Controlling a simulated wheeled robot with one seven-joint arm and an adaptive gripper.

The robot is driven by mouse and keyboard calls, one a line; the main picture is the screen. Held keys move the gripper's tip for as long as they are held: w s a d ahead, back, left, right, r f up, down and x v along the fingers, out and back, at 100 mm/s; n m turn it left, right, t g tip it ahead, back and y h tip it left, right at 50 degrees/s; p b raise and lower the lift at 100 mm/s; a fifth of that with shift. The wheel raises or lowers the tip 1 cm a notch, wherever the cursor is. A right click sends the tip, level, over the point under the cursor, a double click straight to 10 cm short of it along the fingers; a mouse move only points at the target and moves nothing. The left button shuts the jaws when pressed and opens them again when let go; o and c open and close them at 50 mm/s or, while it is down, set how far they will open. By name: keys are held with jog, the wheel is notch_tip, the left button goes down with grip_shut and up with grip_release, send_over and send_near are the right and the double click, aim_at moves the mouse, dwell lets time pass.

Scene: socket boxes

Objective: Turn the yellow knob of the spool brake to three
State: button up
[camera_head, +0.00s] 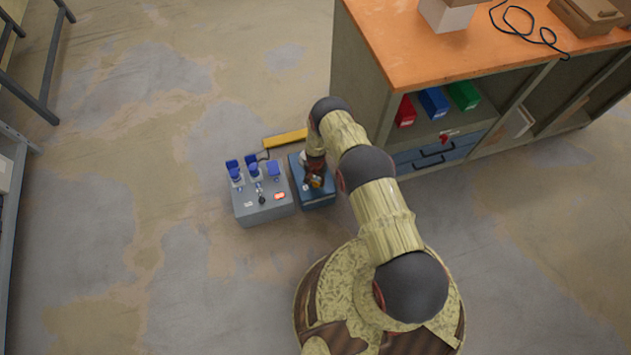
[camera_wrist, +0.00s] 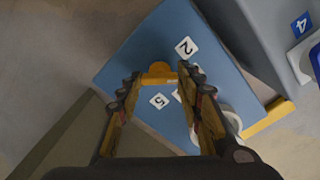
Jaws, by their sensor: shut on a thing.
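The yellow knob (camera_wrist: 158,70) stands on the top of the blue spool brake box (camera_wrist: 125,70). My gripper (camera_wrist: 160,76) comes down over the box with a fingertip on each side of the knob, shut on it. White number plates 2 (camera_wrist: 186,46) and 5 (camera_wrist: 159,100) show around the knob. Another plate is mostly hidden behind the right finger. I cannot tell which number the knob points to. In the head view the blue box (camera_head: 322,201) stands on the floor under my gripper (camera_head: 316,180).
A grey box (camera_head: 262,213) with blue sockets and a red switch (camera_head: 280,196) stands close on the left. A yellow bar (camera_head: 285,138) lies behind the boxes. A workbench (camera_head: 440,55) with coloured bins stands at upper right.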

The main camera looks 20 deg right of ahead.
aim_at(315, 182)
jog(key=shift+m, duration=0.3)
jog(key=o, duration=1)
jog(key=shift+o, duration=0.8)
jog(key=shift+r, duration=0.1)
notch_tip(315, 182, up, 12)
